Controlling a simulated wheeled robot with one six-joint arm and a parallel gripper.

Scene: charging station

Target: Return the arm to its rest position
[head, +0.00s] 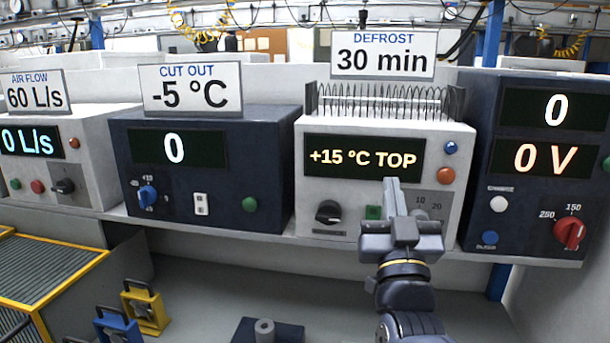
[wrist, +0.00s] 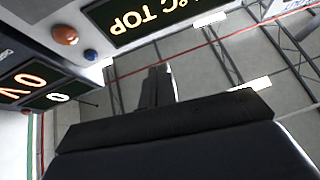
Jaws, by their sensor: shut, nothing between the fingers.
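My gripper (head: 393,197) is in the right-middle of the head view, in front of the white defrost unit (head: 312,193). Its fingers point up and are shut with nothing between them. They overlap the lower right of that unit's front, near its dial scale; I cannot tell whether they touch it. In the wrist view my gripper (wrist: 157,85) shows dark at the centre, and part of the unit's display (wrist: 140,20) shows upside down at the top. My wrist and forearm run down to the bottom edge of the head view.
A dark unit (head: 495,215) with a red knob (head: 569,232) stands right of my gripper. A dark cut-out unit (head: 275,150) and a white air flow unit (head: 95,140) stand left.

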